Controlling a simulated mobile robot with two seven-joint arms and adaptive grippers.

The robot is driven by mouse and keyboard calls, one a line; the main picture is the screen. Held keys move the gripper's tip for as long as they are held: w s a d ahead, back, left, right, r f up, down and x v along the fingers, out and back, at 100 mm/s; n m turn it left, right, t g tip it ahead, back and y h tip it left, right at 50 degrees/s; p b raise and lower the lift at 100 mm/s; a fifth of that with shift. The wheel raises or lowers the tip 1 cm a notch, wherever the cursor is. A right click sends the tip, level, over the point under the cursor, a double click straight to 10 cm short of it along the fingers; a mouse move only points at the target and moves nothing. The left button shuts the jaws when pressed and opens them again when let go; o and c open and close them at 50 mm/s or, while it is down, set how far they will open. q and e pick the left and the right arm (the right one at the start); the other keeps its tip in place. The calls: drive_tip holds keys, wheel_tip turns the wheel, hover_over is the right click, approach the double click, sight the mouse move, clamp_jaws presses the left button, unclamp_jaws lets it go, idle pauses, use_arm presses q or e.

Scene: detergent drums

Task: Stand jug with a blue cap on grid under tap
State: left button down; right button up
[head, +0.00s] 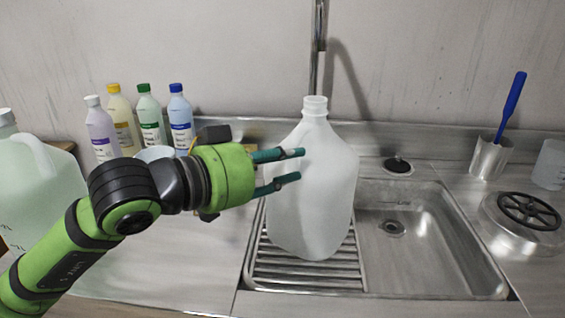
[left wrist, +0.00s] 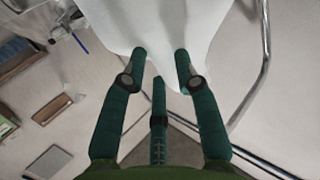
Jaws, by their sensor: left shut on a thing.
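A whitish translucent jug (head: 318,195) is upright or nearly so over the ribbed grid (head: 300,272) in the left part of the sink. Its neck is pale and I see no blue cap on it. My left gripper (head: 300,164) is shut on this jug from the left, at its upper body. In the left wrist view the jug (left wrist: 155,25) fills the top between the fingers. I cannot tell whether its base touches the grid. The tap's upright pipe (head: 319,45) rises behind the neck; its outlet is not visible. My right gripper is not in view.
A large pale jug (head: 40,195) stands at the far left. Several bottles (head: 151,120) line the wall. The sink's basin (head: 415,250) to the right is empty. A metal cup (head: 490,158) with a blue-handled brush and a black handwheel (head: 528,210) are at the right.

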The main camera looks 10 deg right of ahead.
use_arm(q)
drive_tip(key=shift+f, duration=0.15)
drive_tip(key=c, duration=0.9)
unclamp_jaws()
drive_tip(key=shift+o, duration=0.2)
